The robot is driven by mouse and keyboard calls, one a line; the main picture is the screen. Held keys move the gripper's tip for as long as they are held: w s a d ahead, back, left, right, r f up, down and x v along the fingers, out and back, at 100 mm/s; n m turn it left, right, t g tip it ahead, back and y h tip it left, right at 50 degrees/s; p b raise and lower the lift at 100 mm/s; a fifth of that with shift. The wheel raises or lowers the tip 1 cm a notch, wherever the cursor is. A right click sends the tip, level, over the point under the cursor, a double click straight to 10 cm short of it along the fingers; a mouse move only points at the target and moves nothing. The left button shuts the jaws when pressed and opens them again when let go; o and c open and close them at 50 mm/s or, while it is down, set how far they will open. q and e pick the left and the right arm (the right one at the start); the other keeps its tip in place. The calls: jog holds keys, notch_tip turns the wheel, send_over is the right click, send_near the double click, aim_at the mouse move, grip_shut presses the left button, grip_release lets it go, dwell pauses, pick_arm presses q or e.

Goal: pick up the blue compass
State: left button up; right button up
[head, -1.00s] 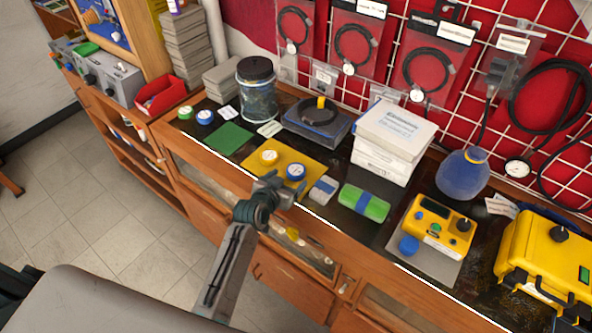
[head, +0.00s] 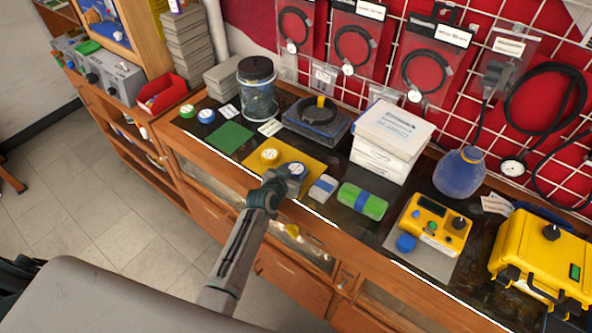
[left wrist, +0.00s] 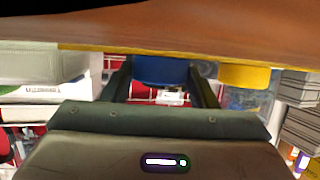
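A blue compass (head: 296,170) with a white dial lies on the yellow mat (head: 311,166) near the counter's front edge. A yellow compass (head: 269,156) sits to its left on the same mat. My left gripper (head: 280,181) is at the front edge, right at the blue compass and partly covering it. In the left wrist view, the blue compass (left wrist: 160,70) shows between the two fingers of the left gripper (left wrist: 161,80). The fingers are apart, one on each side; firm contact cannot be seen. My right gripper is not in view.
Another blue round item (head: 206,116) and a green one (head: 187,111) stand at the far left. A grey-blue block (head: 322,187) and a green roll (head: 362,201) lie just right of the mat. A glass jar (head: 258,92) and white boxes (head: 389,140) stand behind.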

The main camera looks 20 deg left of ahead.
pick_arm(q)
jog(key=shift+c, duration=0.6)
jog(key=shift+r, duration=0.1)
